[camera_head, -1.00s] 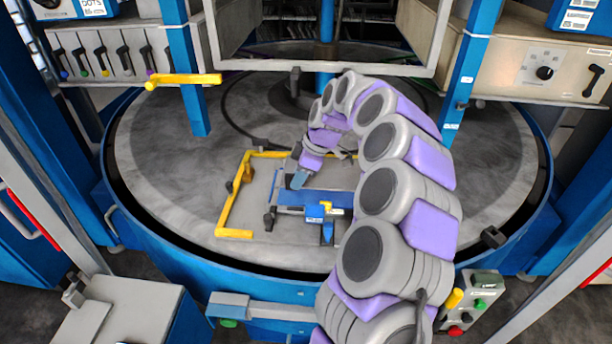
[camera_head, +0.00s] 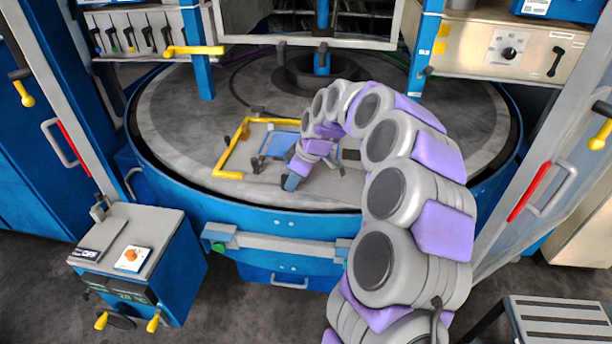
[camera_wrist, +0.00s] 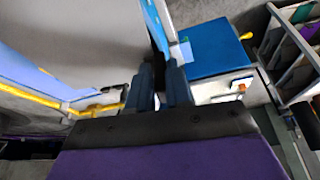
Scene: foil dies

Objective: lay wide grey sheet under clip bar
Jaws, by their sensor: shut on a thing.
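My gripper (camera_head: 289,183) points down at the near edge of the round table, by the work stage. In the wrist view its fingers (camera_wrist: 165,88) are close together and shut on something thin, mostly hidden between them. A smooth plain grey surface, which looks like the wide grey sheet (camera_wrist: 85,40), spreads up and left from the fingers. In the head view I cannot tell the sheet from the grey stage. A blue-edged piece (camera_head: 280,145) lies on the stage beside my wrist, with small dark clamps (camera_head: 257,164) at its left. I cannot single out the clip bar.
A yellow rail (camera_head: 222,158) borders the stage at left and back; it also shows in the wrist view (camera_wrist: 42,96). The grey round table (camera_head: 180,120) is clear to the left. A console (camera_head: 135,255) stands at front left. Blue posts (camera_head: 420,60) rise at the back.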

